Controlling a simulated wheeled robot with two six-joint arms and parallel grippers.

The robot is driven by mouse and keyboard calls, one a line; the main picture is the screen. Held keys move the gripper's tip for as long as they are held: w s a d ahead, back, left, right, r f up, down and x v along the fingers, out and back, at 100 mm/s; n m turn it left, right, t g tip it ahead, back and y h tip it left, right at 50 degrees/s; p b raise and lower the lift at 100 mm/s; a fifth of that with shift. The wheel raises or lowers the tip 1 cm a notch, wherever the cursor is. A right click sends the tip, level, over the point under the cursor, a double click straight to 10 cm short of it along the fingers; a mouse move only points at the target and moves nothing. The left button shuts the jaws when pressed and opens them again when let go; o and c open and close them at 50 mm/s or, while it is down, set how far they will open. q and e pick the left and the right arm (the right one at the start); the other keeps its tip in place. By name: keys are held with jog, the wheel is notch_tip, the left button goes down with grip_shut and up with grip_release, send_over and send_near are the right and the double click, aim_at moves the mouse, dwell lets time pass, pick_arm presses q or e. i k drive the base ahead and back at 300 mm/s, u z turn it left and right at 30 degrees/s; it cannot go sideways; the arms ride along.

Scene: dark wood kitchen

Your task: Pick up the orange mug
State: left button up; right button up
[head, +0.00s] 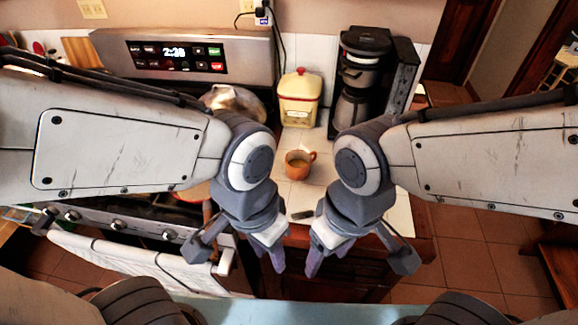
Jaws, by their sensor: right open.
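The orange mug (298,164) stands upright on the pale tiled counter (318,190), its handle toward the right and a light brown content inside. It is in the middle of the head view, in the gap between my two arms. My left gripper (264,258) hangs in front of the counter edge, nearer to me than the mug and a little left of it. It looks open and empty. My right gripper (327,258) hangs at about the same height, a little right of the mug. It is open and empty. Neither gripper touches the mug.
A small dark item (302,215) lies near the counter edge.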

aim_at(298, 161)
jog(key=k, duration=1.05)
jog(key=z, duration=0.75)
jog(key=i, duration=1.65)
jog(key=u, duration=0.6)
